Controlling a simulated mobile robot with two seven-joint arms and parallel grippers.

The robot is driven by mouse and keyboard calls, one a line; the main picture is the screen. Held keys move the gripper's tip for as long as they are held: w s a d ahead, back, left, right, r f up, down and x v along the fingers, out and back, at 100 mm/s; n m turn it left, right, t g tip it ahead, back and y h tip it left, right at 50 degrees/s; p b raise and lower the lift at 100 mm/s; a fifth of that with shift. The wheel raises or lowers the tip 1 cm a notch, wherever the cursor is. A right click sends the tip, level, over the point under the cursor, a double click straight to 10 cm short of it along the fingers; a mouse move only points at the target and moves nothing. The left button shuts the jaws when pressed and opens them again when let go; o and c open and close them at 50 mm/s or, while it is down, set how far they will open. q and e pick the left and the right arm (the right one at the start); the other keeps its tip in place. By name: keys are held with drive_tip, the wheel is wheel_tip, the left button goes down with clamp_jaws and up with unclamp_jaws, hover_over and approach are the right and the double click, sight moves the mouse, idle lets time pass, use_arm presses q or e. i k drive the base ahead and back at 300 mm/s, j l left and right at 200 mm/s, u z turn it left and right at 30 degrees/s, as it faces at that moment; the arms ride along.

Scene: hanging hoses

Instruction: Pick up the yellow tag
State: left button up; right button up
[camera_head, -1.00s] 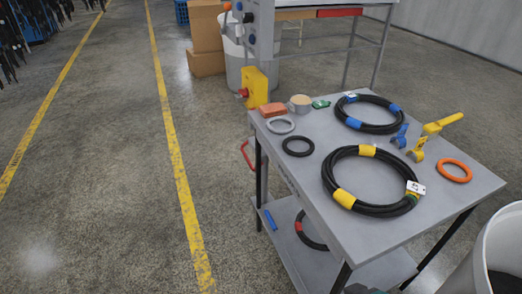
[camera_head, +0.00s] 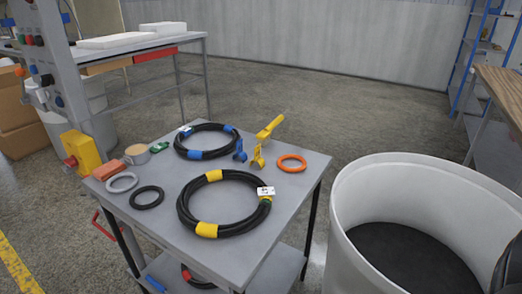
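A small yellow tag-like piece (camera_head: 257,159) stands on the grey cart top (camera_head: 165,217), beside a similar blue piece (camera_head: 240,151). A yellow handle-shaped thing (camera_head: 270,128) lies just behind it; I cannot tell whether the two touch. A large black hose coil (camera_head: 188,205) with yellow bands lies in front and carries a white label (camera_head: 265,191). Neither of my grippers is in view.
A blue-banded hose coil (camera_head: 181,147), an orange ring (camera_head: 291,163), a grey ring (camera_head: 121,182) and a black ring (camera_head: 147,197) lie on the cart. A large white bin (camera_head: 349,240) stands right of the cart. A workbench (camera_head: 505,88) stands at the far right.

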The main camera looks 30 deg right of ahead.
sight(260, 161)
drive_tip(key=z, duration=0.95)
